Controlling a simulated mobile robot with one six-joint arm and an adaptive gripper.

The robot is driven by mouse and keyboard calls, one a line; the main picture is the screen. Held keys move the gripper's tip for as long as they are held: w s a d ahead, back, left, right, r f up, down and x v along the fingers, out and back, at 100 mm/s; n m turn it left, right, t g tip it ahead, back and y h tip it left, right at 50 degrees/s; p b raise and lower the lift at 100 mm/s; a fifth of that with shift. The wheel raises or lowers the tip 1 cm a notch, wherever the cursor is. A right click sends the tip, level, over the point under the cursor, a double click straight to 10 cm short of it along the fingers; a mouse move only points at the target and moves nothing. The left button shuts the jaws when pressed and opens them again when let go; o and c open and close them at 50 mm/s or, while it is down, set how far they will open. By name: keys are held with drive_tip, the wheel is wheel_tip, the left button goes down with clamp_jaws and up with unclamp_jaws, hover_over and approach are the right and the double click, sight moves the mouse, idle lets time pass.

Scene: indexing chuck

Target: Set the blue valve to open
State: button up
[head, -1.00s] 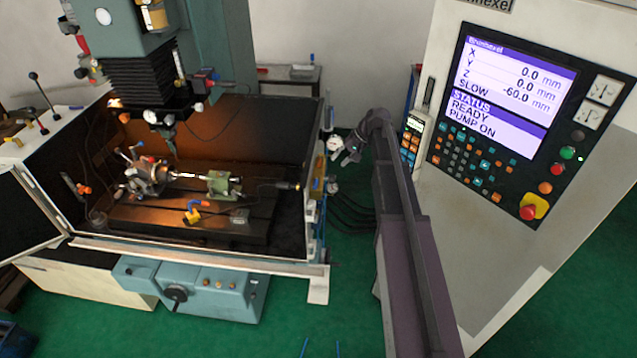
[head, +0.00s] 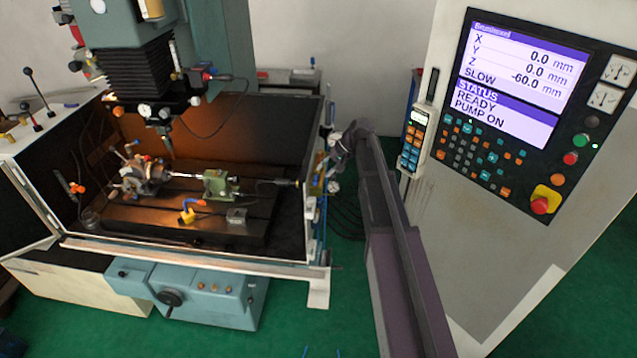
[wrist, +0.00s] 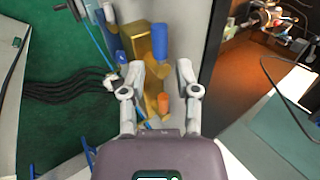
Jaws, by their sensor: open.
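My gripper (wrist: 160,72) is open in the wrist view, its two fingers spread over brass-coloured fittings (wrist: 140,42) on the side of the machine. A blue cylindrical part (wrist: 160,40) stands just beyond the fingertips, apart from them. A smaller orange part (wrist: 164,102) shows between the fingers. Another blue part (wrist: 111,38) lies to the left of the brass. I cannot tell for sure which blue part is the valve, nor its setting. In the head view my gripper (head: 337,165) is beside the machine's right side and is too small to read; the fittings there are mostly hidden.
The machine enclosure (head: 190,250) stands left, holding a chuck (head: 143,175) and a yellow-and-blue fitting (head: 188,211). The control panel (head: 515,110) is at right, its screen reading PUMP ON. Dark hoses (wrist: 68,88) run over the green floor beside the fittings.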

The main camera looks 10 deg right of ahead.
sight(317, 179)
drive_tip(key=shift+b+x, duration=1.65)
drive_tip(key=shift+x, duration=0.65)
drive_tip(key=shift+f, duration=0.1)
drive_tip(key=shift+c, duration=0.2)
clamp_jaws()
